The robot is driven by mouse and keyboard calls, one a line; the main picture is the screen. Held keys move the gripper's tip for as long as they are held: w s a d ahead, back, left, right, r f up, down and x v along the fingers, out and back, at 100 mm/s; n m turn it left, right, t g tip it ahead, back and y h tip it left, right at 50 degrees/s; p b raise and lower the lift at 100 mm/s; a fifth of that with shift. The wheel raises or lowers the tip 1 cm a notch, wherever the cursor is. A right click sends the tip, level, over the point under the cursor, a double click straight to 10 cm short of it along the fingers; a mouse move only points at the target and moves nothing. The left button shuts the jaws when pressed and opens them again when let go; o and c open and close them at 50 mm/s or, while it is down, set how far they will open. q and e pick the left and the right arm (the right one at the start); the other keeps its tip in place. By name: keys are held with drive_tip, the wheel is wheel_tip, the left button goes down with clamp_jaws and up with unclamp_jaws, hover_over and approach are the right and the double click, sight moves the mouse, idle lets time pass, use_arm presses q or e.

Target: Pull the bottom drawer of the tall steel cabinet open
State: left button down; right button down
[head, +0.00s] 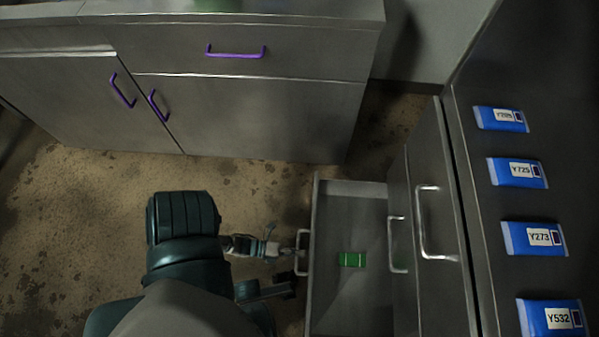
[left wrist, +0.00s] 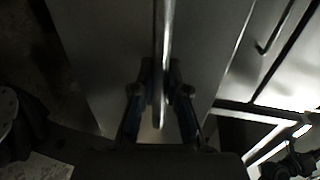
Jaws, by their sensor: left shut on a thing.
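The tall steel cabinet (head: 443,240) stands at the right in the head view. Its bottom drawer (head: 352,190) is pulled out, and its inside shows. A small green item (head: 352,259) lies in the drawer. My left gripper (head: 297,254) reaches from the left to the silver handle (head: 303,238) on the drawer's front. In the left wrist view the gripper's fingers (left wrist: 161,110) are closed around the bar handle (left wrist: 161,60) in front of the grey drawer front (left wrist: 110,50).
Two more silver handles, one at mid height (head: 397,245) and one higher (head: 424,222), are on the cabinet's other drawers. Blue labelled packs (head: 517,172) lie on the cabinet top. A steel counter with purple handles (head: 235,52) stands at the back. Stained floor (head: 80,220) is open at the left.

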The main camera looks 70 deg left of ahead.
use_arm(q)
drive_tip(key=c, duration=1.2)
unclamp_jaws()
drive_tip(key=shift+s+d+f, duration=0.3)
drive_tip(key=shift+s, duration=0.1)
drive_tip(key=shift+c, duration=0.2)
drive_tip(key=shift+o, duration=0.3)
drive_tip(key=shift+w+a+r, duration=0.1)
drive_tip(key=shift+w+r, duration=0.05)
drive_tip(key=shift+w, duration=0.05)
drive_tip(key=v, duration=1.2)
